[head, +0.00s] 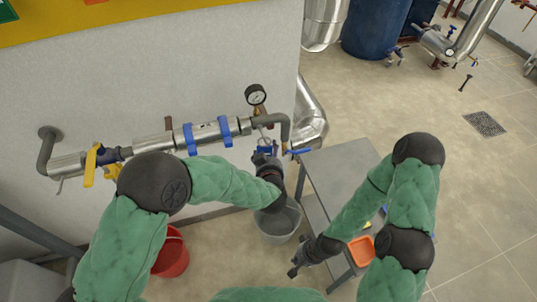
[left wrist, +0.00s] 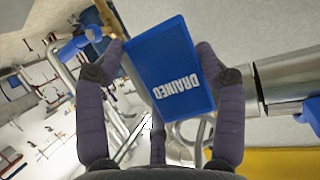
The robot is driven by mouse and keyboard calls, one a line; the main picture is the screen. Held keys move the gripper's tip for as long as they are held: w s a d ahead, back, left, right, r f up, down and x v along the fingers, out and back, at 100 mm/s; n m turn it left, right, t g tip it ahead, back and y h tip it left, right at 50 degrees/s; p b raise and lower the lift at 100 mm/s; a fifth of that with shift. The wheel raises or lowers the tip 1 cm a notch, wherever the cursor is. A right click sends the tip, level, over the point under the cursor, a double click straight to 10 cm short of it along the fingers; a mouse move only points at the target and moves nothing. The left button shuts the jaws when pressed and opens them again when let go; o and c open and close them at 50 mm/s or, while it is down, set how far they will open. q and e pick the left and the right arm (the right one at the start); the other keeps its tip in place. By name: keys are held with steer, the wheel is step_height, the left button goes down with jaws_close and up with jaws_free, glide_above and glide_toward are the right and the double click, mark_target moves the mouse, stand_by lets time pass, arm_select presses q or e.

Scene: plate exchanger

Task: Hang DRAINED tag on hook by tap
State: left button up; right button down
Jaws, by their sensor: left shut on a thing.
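The blue DRAINED tag (left wrist: 172,75) is held between the fingers of my left gripper (left wrist: 160,78) in the left wrist view, its white lettering upside down. In the head view my left gripper (head: 266,158) is at the right end of the wall pipe, with a bit of the blue tag (head: 265,149) showing at its fingertips. The tap's blue lever (head: 299,152) is just right of it, below the pipe bend. I cannot make out the hook clearly near the gripper. My right gripper (head: 301,262) hangs low beside the table; its jaws are too small to read.
A pressure gauge (head: 256,95) stands above the silver pipe (head: 207,132), which has blue bands. A grey bucket (head: 276,232) is below my left gripper and a red bucket (head: 174,260) is further left. A grey metal table (head: 342,168) stands to the right, with an orange tray (head: 361,250) nearby.

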stand_by(0.4)
arm_select(q)
steer(key=o, duration=1.2)
steer(key=shift+c, duration=0.2)
steer(key=shift+s+r, duration=0.1)
steer(key=v, duration=1.1)
steer(key=shift+s, duration=0.4)
